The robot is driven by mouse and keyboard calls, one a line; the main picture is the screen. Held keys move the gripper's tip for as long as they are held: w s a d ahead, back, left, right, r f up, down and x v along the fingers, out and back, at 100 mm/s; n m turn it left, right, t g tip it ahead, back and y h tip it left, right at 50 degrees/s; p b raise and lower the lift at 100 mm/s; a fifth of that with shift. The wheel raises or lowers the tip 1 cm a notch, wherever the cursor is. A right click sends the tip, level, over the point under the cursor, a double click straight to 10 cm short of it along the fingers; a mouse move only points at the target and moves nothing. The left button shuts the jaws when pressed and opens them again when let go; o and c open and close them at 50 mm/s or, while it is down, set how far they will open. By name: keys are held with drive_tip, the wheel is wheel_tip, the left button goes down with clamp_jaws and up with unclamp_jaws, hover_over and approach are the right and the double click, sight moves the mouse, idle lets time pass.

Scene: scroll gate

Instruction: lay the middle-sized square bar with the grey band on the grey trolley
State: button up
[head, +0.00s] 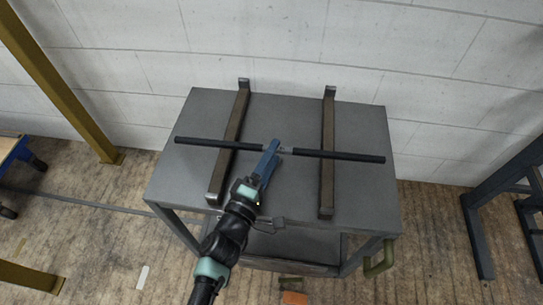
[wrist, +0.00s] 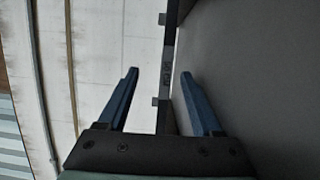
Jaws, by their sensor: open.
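A long dark bar (head: 340,155) with a short grey band near its middle lies across two brown rails on a grey table-like stand (head: 285,110). In the wrist view the bar runs between the two blue fingers (wrist: 160,74), with a gap on each side. I cannot tell whether this stand is the grey trolley; no wheels show on it.
The left rail (head: 233,135) and right rail (head: 328,140) have raised ends. A yellow post (head: 60,80) and a wheeled blue item (head: 18,155) stand left. A dark frame (head: 490,210) stands right.

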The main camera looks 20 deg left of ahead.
drive_tip(key=shift+s+d+f, duration=0.1)
drive_tip(key=shift+d+f, duration=0.05)
drive_tip(key=shift+f, duration=0.65)
drive_tip(key=shift+r+p, duration=0.95)
drive_tip(key=shift+p, duration=0.15)
wheel_tip(320, 180, up, 8)
drive_tip(key=p, duration=0.7)
drive_tip(key=shift+r, duration=0.25)
